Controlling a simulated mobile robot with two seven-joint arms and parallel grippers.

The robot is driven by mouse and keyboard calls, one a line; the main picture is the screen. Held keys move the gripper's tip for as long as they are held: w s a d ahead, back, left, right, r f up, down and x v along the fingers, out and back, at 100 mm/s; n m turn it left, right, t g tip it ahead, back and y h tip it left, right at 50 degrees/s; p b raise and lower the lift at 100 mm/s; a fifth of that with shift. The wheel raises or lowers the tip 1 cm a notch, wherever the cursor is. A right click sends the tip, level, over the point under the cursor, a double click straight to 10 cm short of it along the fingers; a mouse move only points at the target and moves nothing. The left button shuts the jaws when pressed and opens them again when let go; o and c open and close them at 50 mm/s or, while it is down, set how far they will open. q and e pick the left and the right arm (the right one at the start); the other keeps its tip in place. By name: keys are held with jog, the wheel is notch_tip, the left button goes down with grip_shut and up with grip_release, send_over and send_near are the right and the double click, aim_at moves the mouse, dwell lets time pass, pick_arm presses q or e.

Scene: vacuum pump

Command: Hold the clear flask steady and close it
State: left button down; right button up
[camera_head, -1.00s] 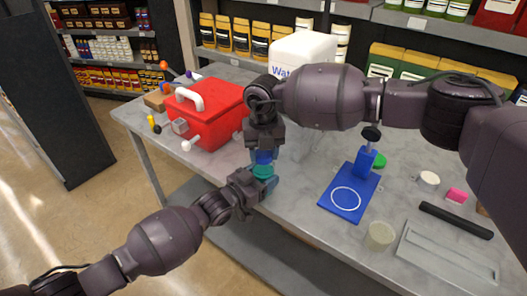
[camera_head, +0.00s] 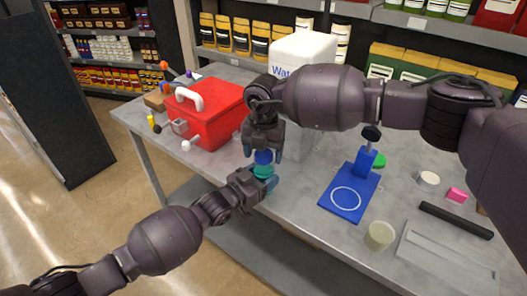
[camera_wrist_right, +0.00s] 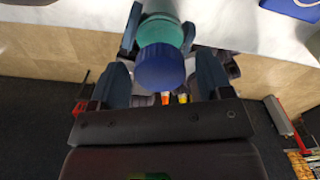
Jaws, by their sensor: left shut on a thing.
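A teal, see-through-looking piece, which I take for the flask (camera_head: 263,171), is held by my left gripper (camera_head: 259,184) off the front edge of the table. It also shows in the right wrist view (camera_wrist_right: 160,29), between the left fingers. A round blue cap (camera_head: 263,157) is right above the flask and appears to rest on its top; it is large in the right wrist view (camera_wrist_right: 160,67). My right gripper (camera_head: 262,154) points down over the cap with its fingers spread on either side, apart from it. The flask's lower body is mostly hidden by the left gripper.
A red box with a white handle (camera_head: 208,114) stands at the left of the table (camera_head: 300,190). A white water container (camera_head: 303,52) is behind the right gripper. A blue stand (camera_head: 350,190), a beige cup (camera_head: 380,236) and a grey tray (camera_head: 445,262) are to the right.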

jog(key=shift+r, duration=2.25)
jog(key=shift+r, duration=0.1)
jog(key=shift+c, duration=0.3)
